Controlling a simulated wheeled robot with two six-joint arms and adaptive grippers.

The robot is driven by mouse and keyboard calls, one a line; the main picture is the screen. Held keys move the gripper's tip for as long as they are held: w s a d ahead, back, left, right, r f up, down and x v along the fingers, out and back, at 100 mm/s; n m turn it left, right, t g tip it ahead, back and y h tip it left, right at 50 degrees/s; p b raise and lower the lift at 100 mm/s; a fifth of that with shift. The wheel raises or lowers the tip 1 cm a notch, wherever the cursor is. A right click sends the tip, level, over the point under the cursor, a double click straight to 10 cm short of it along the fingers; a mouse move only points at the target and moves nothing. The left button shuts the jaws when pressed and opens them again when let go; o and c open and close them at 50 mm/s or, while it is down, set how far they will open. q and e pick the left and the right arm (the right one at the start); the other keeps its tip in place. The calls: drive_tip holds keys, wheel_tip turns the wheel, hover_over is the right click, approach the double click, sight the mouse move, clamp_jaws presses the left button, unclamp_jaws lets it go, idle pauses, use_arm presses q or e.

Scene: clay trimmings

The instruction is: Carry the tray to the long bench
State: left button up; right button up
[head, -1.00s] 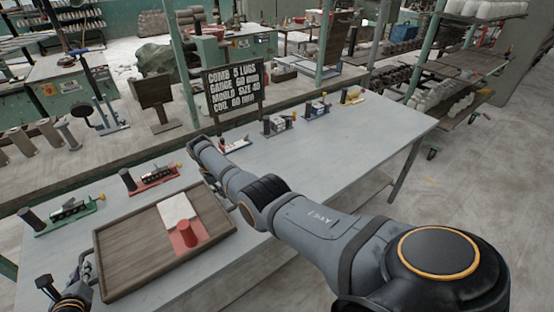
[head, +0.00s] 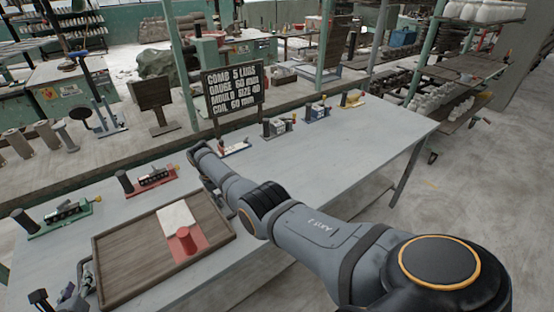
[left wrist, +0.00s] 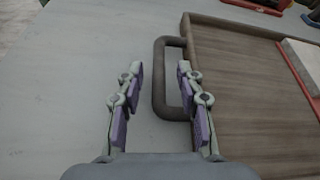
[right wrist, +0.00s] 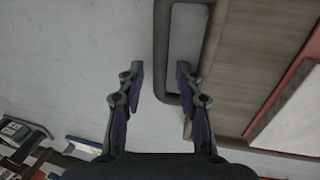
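The wooden tray (head: 125,265) lies flat on the pale grey bench. My left gripper (head: 84,280) is at the tray's left end. In the left wrist view my left gripper (left wrist: 160,80) is open, with the tray's dark handle (left wrist: 160,85) in line between its fingers. In the right wrist view my right gripper (right wrist: 160,80) is open, and the other handle's bar (right wrist: 160,55) lies between its fingers in the picture. In the head view my arm hides the right fingers. I cannot tell the depth to either handle.
Small tool fixtures stand along the bench's back edge, including a green one (head: 65,217), a red one (head: 150,180) and a yellow one (head: 352,98). A black sign (head: 235,90) stands behind. The bench's right half (head: 350,140) is mostly bare.

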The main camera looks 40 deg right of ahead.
use_arm(q)
drive_tip(key=v, duration=0.6)
use_arm(e)
drive_tip(key=shift+s, duration=0.1)
drive_tip(key=v, duration=1.2)
use_arm(q)
drive_tip(key=shift+f, duration=0.1)
